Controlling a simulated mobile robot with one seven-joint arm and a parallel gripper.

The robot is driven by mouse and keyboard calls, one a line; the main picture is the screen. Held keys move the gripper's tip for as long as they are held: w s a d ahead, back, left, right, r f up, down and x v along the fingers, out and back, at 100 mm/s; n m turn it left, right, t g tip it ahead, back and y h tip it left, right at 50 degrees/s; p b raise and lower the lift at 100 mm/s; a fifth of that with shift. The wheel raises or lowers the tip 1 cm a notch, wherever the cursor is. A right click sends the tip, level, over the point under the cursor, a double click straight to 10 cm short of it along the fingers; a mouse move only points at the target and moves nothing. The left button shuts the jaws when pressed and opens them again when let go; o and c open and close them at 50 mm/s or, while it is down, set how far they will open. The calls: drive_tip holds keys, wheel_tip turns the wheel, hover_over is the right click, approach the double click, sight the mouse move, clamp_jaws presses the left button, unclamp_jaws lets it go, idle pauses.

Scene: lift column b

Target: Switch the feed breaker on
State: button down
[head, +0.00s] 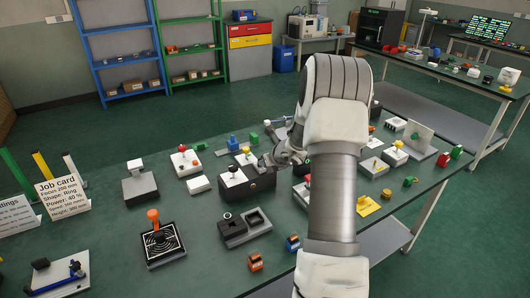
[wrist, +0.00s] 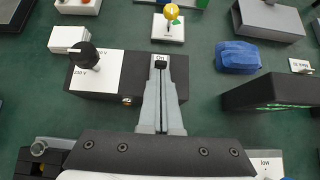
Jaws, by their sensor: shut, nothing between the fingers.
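A dark box (wrist: 112,92) stands on the green table; in the head view it shows left of my gripper (head: 262,188). Its left part has a white plate with voltage marks and a black round knob (wrist: 88,55). Its right part carries a small black switch lever (wrist: 160,64) under a label that seems to read ON. My gripper (wrist: 161,78) is shut and empty, its fingertips over the box right at the near side of the lever. I cannot tell whether they touch it. In the head view my gripper (head: 274,162) is partly hidden by my wrist.
A white block (wrist: 67,39) stands left of the box, and a white base with a yellow knob (wrist: 168,28) behind it. A blue object (wrist: 240,57) and a dark block (wrist: 265,92) with a green-lit face lie to the right. Job cards (head: 62,195) stand at the table's left.

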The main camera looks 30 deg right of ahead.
drive_tip(key=shift+w+r+g+p, duration=0.45)
drive_tip(key=shift+g+p, duration=0.35)
drive_tip(key=shift+p, duration=1.9)
drive_tip(key=shift+w+r+p, duration=0.1)
drive_tip(key=shift+w+p, duration=0.15)
drive_tip(key=shift+p, duration=0.75)
drive_tip(key=shift+r+p, duration=0.6)
drive_tip(key=shift+r, duration=0.1)
drive_tip(key=shift+s+d, duration=0.1)
